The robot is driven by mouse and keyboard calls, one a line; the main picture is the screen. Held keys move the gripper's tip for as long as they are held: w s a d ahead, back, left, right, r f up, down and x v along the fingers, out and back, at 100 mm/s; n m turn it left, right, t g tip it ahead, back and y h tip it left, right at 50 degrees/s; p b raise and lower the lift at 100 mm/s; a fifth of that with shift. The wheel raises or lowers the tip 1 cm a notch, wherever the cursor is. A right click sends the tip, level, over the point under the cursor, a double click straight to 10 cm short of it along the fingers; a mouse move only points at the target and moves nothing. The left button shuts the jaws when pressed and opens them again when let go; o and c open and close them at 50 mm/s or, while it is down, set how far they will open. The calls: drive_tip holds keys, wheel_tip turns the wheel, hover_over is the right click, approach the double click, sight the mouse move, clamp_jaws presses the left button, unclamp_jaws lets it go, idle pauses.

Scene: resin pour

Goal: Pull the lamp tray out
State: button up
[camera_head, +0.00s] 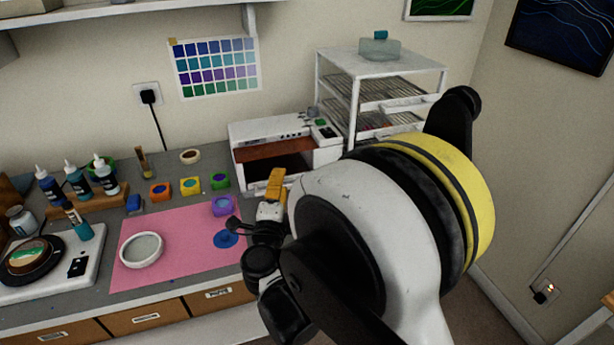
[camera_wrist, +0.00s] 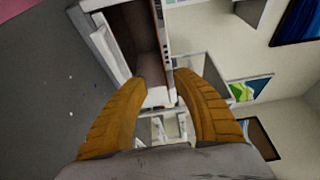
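The white curing lamp (camera_head: 274,131) stands at the back right of the bench. Its front is open, with a dark, reddish-brown inside. A pale strip along the bottom of the opening looks like the front of the lamp tray (camera_head: 256,187); my gripper partly covers it. My gripper (camera_head: 276,176), with orange-yellow fingers, is just in front of the opening. In the wrist view the fingers (camera_wrist: 163,78) are spread apart, with the lamp's open inside (camera_wrist: 146,38) beyond them and the pale front lip (camera_wrist: 107,48) to their left. I cannot tell whether they touch the tray.
A white rack (camera_head: 381,62) with wire shelves stands right of the lamp. A pink mat (camera_head: 165,262) holds a round white dish (camera_head: 142,249) and a purple mold (camera_head: 224,205). Colored molds and several bottles stand further left. My arm hides the bench's right end.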

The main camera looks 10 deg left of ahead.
wheel_tip(320, 180, down, 8)
drive_tip(key=b, duration=0.3)
drive_tip(key=shift+a+f+b, duration=0.1)
drive_tip(key=shift+f+b, duration=0.1)
drive_tip(key=shift+b, duration=0.15)
drive_tip(key=w, duration=0.2)
drive_tip(key=w+b, duration=0.1)
drive_tip(key=w, duration=0.1)
drive_tip(key=w+a, duration=0.1)
drive_tip(key=w, duration=0.1)
drive_tip(key=shift+w+r, duration=0.1)
drive_tip(key=shift+r, duration=0.1)
drive_tip(key=shift+w+r+b, duration=0.1)
drive_tip(key=shift+w+b, duration=0.2)
drive_tip(key=shift+w, duration=0.3)
clamp_jaws()
